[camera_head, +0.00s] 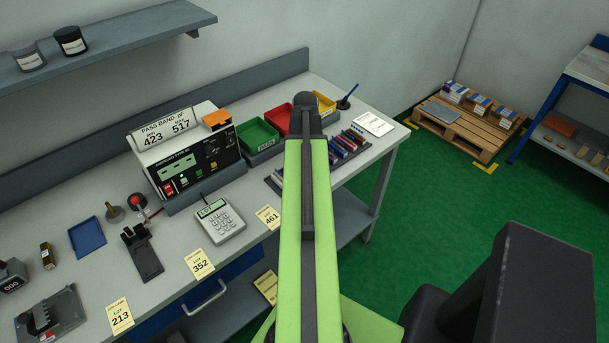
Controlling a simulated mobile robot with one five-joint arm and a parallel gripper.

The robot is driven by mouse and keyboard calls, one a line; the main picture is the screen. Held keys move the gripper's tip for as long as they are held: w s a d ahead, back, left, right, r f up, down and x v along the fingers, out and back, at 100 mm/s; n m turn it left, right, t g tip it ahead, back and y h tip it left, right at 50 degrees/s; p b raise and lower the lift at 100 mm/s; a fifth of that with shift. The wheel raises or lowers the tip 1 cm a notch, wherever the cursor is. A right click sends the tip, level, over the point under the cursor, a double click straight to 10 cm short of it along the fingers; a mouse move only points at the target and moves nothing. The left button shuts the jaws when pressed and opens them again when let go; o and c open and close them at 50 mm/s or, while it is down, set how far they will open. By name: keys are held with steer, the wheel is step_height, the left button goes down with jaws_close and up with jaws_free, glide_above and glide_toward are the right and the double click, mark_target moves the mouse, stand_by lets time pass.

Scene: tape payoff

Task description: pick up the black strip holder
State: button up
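A black holder with a flat plate and upright prongs at its far end (145,258) lies on the grey bench, left of the white keypad device. It looks like the black strip holder. Nothing covers it. My green arm rises through the middle of the view, to the right of the holder and well apart from it. The arm's dark far end hides part of the bins behind. My gripper's fingers cannot be made out in this view.
The bench (100,262) also carries a tester (190,155), a keypad device (220,221), a blue tray (87,236), a red-knobbed item (138,202), a grey fixture (50,318) and yellow lot cards. Green (258,136) and red bins stand behind. A pallet (470,124) lies on the green floor.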

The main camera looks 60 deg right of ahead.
steer(key=shift+r, duration=0.15)
steer(key=shift+c, duration=0.4)
jaws_close()
